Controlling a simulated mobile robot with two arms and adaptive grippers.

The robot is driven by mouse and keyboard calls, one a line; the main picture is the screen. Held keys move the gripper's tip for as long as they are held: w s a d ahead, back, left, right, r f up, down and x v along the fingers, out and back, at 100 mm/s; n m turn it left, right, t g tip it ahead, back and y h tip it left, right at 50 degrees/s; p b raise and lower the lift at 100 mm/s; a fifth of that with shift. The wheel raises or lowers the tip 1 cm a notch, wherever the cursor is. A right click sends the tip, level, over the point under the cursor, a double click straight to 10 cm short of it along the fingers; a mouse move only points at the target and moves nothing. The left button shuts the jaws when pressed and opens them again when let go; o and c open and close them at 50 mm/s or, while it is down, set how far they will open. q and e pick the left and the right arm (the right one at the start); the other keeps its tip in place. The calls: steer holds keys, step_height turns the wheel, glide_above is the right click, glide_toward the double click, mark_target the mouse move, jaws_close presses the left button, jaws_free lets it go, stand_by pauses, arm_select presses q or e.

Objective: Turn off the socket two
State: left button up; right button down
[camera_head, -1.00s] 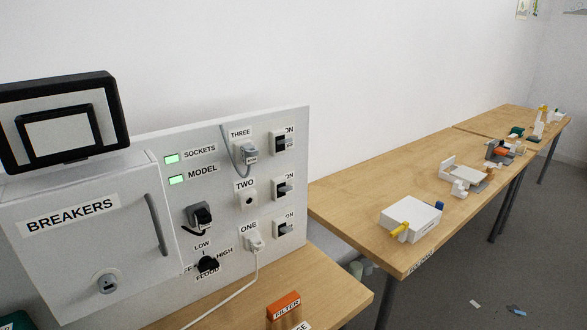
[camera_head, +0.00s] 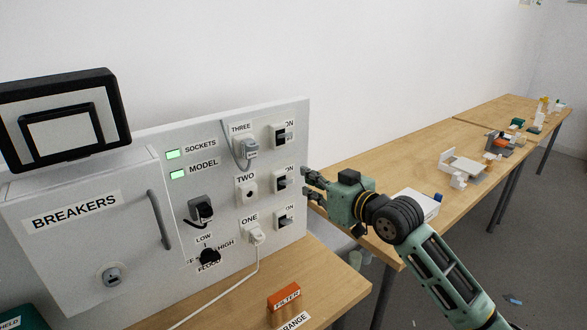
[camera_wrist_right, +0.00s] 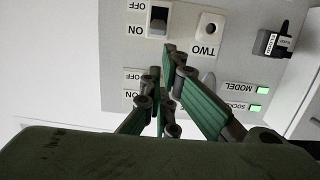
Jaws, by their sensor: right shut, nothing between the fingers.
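Socket two (camera_head: 247,193) is a white socket with no plug, labelled TWO, in the middle row of the grey panel. Its black-and-white switch (camera_head: 282,181) is to its right, with an ON label above. In the right wrist view the picture is upside down; the switch (camera_wrist_right: 159,19) and socket two (camera_wrist_right: 210,27) show at the top. My right gripper (camera_head: 314,187) is shut and empty, just right of the switch by the panel's edge. Its fingers (camera_wrist_right: 168,75) appear below the switch in the wrist view; contact cannot be told. My left gripper is out of view.
Switches for sockets three (camera_head: 282,134) and one (camera_head: 283,218) sit above and below. Plugs are in sockets three (camera_head: 249,149) and one (camera_head: 256,236). The SOCKETS light (camera_head: 173,154) is green. An orange filter block (camera_head: 284,297) lies on the table in front.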

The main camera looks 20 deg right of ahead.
steer(key=shift+t, duration=0.4)
steer(key=r, duration=0.2)
steer(key=w+d+r, duration=0.1)
steer(key=r, duration=0.1)
steer(key=shift+d, duration=0.1)
steer(key=p, duration=0.3)
glide_above(283, 182)
steer(key=d, duration=0.2)
steer(key=shift+w+a+f, duration=0.1)
steer(key=shift+w+f, duration=0.05)
steer(key=shift+f, duration=0.2)
steer(key=f, duration=0.1)
steer(key=s+f+p, duration=0.1)
steer(key=s+f, duration=0.1)
steer(key=f, duration=0.1)
steer(key=shift+d, duration=0.4)
steer(key=shift+w, duration=0.1)
